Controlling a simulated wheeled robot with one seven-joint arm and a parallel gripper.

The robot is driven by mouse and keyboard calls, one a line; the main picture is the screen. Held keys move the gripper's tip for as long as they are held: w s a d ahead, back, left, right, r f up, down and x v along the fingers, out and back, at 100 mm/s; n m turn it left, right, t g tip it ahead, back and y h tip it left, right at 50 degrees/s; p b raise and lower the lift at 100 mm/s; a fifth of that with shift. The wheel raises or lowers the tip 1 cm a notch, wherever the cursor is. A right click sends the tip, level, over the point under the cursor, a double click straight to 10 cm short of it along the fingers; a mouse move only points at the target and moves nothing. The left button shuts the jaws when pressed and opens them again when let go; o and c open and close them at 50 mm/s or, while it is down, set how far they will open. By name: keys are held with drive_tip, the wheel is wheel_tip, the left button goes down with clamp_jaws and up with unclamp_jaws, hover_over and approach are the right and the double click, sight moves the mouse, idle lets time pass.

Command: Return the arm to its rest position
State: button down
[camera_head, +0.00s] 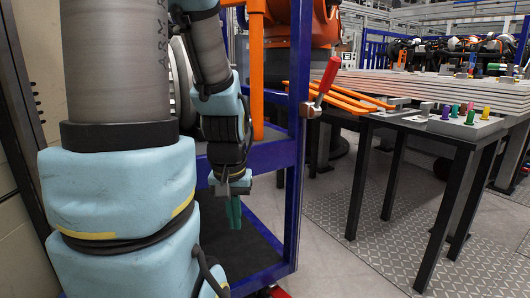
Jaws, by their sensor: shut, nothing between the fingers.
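My arm, with light blue padded covers, fills the left of the head view. My gripper (234,212) hangs at the lower end of the arm, left of the middle, with green fingers pointing down. It is shut and holds nothing. It is in front of a blue-framed rack (291,190) with a dark lower shelf (255,246). I cannot tell whether it touches the rack.
A clamp with a red handle (327,77) sits at the rack's post. Metal floor (385,225) is clear under and before the table.

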wheel_tip(320, 180, up, 20)
drive_tip(key=p, duration=1.7)
drive_tip(key=shift+f, duration=0.15)
drive_tip(key=c, duration=1.6)
unclamp_jaws()
